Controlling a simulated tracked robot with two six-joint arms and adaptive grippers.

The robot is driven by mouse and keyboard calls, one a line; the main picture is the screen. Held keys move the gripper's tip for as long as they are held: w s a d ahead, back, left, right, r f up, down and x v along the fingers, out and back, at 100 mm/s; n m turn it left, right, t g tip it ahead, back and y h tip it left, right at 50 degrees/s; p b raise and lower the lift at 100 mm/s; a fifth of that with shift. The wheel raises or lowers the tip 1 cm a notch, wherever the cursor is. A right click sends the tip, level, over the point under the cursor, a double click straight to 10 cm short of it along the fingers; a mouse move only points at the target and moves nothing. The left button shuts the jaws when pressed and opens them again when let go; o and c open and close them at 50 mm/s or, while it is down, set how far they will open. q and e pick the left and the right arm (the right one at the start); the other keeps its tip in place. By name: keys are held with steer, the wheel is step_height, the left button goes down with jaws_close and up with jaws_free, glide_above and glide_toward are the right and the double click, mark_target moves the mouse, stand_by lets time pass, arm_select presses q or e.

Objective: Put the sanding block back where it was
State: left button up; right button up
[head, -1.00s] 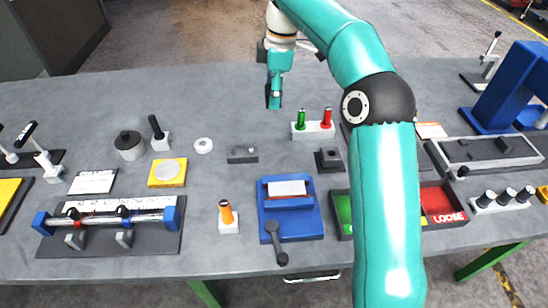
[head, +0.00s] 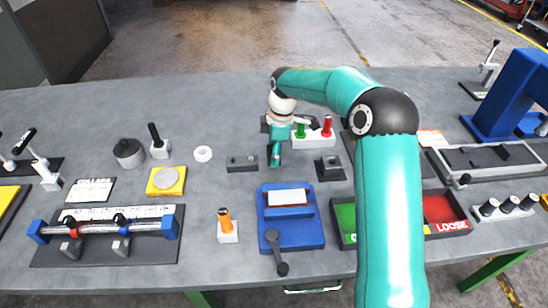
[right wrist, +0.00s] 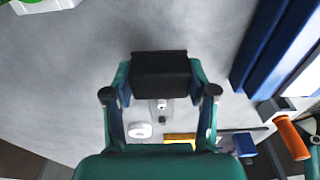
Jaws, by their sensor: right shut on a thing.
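In the right wrist view, the gripper (right wrist: 160,80) is shut on a dark, nearly black block (right wrist: 160,75), which I take to be the sanding block. Bare grey bench top shows ahead of it. In the head view the held block is mostly hidden by the fingers, and I cannot tell whether it touches the bench. My left gripper is not in view.
A white stand with green and red handles (head: 314,136) is right behind the gripper. A dark square block (head: 330,168) is to its right. A white ring (head: 203,153) and yellow plate (head: 166,181) lie left. A green and red tray (head: 445,209) is front right.

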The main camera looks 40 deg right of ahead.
steer(key=shift+f, duration=1.25)
steer(key=shift+f, duration=0.1)
steer(key=o, duration=1.1)
steer(key=r, duration=0.4)
steer(key=d+r, duration=0.1)
steer(key=r, duration=0.7)
steer(key=shift+s+d, duration=0.15)
steer(key=shift+s, duration=0.2)
